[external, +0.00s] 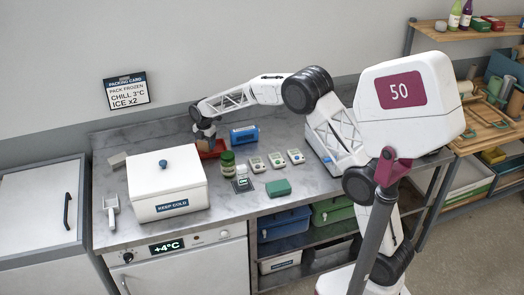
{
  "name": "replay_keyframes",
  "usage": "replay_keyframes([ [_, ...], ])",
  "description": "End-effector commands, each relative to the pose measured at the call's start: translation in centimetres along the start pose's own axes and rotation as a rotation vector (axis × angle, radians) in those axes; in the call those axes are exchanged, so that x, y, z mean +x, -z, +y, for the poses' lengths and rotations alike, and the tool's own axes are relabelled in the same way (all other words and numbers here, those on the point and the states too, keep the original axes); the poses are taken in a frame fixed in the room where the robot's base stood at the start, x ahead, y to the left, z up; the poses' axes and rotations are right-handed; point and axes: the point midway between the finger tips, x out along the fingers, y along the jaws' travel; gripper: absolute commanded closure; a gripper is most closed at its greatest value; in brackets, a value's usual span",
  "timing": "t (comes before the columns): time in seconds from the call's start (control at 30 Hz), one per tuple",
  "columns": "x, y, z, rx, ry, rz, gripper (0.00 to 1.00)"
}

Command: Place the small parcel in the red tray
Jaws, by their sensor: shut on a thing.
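The red tray (219,148) lies on the grey worktop, behind the white cold box and left of a blue box. My gripper (205,139) points down over the left part of the tray. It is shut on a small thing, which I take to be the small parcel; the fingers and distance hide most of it. I cannot tell whether the parcel touches the tray floor.
The white lidded KEEP COLD box (168,190) stands in front of the tray. The blue box (244,135), a green-lidded jar (228,161), several small white devices (276,160) and a green packet (278,188) are to the right. A white scoop (111,209) lies at left.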

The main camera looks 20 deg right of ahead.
Motion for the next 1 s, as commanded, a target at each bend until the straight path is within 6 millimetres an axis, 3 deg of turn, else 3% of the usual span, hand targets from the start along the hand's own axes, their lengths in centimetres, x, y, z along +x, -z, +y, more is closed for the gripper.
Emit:
replay_keyframes([
  [0.2,1.8,0.0,0.0,0.000,-0.001,0.000,0.70],
  [0.67,2.2,0.0,0.0,0.000,0.000,0.000,0.70],
  [0.7,2.2,0.0,0.0,0.000,0.000,0.000,0.30],
  [0.77,2.2,0.0,0.0,0.000,0.000,0.000,0.24],
  [1.0,2.2,0.0,0.0,0.000,0.000,0.000,0.24],
])
